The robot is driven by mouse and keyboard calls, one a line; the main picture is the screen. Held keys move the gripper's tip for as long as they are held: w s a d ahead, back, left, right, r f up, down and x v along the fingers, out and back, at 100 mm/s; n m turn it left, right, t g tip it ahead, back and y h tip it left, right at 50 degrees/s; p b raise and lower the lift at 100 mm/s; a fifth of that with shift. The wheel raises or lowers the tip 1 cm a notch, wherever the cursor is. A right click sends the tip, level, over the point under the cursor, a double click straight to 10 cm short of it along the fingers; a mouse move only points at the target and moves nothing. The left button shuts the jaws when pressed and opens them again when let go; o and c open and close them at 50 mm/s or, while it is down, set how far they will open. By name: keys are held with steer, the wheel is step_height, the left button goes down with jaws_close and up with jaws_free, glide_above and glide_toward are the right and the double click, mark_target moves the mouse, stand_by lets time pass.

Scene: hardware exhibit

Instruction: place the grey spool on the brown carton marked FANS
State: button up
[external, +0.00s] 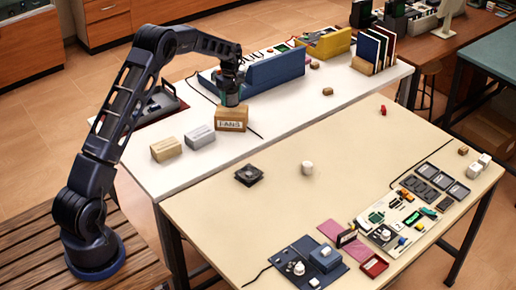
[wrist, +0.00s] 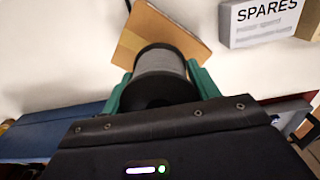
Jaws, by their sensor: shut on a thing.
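The brown carton marked FANS (external: 231,119) stands on the white table in the external view. Its brown top also shows in the wrist view (wrist: 180,30), behind the spool. The grey spool (wrist: 160,65) with dark ends is between the green fingers of my gripper (wrist: 160,88) in the wrist view. My gripper (external: 230,97) is shut on the spool, directly over the carton in the external view. I cannot tell whether the spool touches the carton top; the arm and fingers hide the contact.
A grey carton marked SPARES (wrist: 262,20) stands close by, also in the external view (external: 200,137), with a tan carton (external: 166,149) beside it. A blue bin (external: 276,70) is just behind the gripper. A black fan (external: 249,175) lies on the beige table.

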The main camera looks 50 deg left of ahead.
mark_target(231, 103)
steer(key=shift+f, duration=1.55)
steer(key=shift+f, duration=0.1)
steer(key=o, duration=1.3)
steer(key=shift+f, duration=0.1)
step_height(231, 103, up, 12)
steer(key=shift+r, duration=0.25)
